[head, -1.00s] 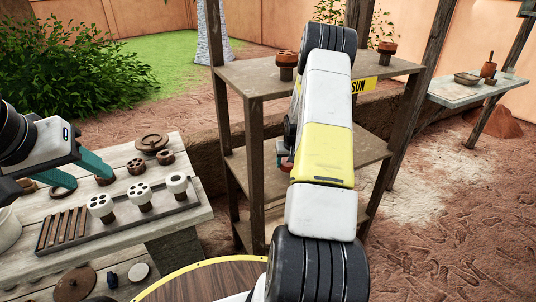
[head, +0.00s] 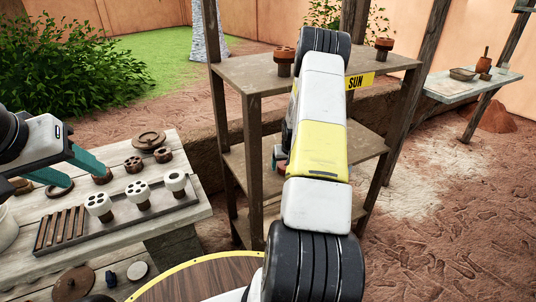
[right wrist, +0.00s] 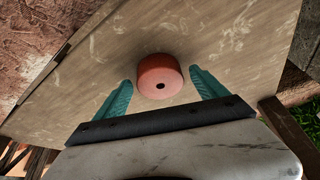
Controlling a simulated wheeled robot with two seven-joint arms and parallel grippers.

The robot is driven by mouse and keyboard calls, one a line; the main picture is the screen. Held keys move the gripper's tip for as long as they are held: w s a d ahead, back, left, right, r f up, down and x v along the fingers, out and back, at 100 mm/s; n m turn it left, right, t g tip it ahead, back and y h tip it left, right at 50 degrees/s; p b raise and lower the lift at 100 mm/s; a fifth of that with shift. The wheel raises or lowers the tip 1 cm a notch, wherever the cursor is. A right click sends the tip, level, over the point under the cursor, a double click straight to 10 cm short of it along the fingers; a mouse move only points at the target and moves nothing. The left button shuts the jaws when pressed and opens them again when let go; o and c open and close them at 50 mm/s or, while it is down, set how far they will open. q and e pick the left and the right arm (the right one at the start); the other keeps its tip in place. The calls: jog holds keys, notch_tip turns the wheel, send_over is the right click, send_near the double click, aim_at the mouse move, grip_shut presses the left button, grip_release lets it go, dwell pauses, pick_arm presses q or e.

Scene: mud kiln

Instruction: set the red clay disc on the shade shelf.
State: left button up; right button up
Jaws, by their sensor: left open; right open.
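The red clay disc (right wrist: 160,77) lies flat on a brown wooden shelf board (right wrist: 70,90) in the right wrist view, with a small dark hole in its face. My right gripper (right wrist: 162,75) is open, one teal finger on each side of the disc, with gaps on both sides. In the head view the lower shelf (head: 362,150), under the one marked SUN, bears the disc (head: 281,169), mostly hidden behind my right arm. My left gripper (head: 87,181) is open and empty over the left worktable.
Shelf posts (head: 253,150) stand close to the arm. The left worktable (head: 180,218) carries a rack (head: 150,213) with several white pieces. A small side table (head: 475,85) stands at right.

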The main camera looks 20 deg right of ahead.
jog(key=v, duration=1.2)
